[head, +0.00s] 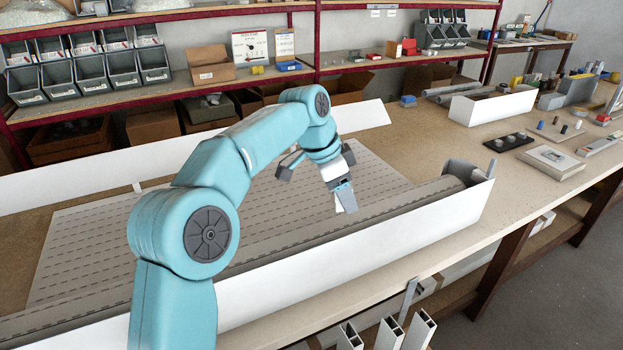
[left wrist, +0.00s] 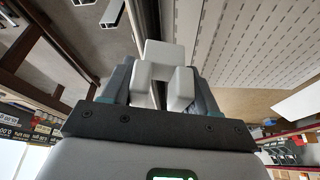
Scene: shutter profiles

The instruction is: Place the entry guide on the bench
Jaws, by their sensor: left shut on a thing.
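The entry guide, a small white forked block (left wrist: 165,55), sits between the fingers of my left gripper (left wrist: 163,88) in the left wrist view. In the head view my left gripper (head: 342,195) points down over the long grey roller-shutter profile, and only a bit of the white guide (head: 339,208) shows at its fingertips. I cannot tell whether the guide touches anything below. The wooden bench (head: 405,140) runs across the head view. My right gripper is not in view.
A long white box housing (head: 400,238) stands along the bench's front edge, with a grey end piece (head: 466,172) at its right. The slatted shutter curtain (head: 375,172) lies behind it. A white open box (head: 492,106) and small parts stand farther right. Bare bench lies between.

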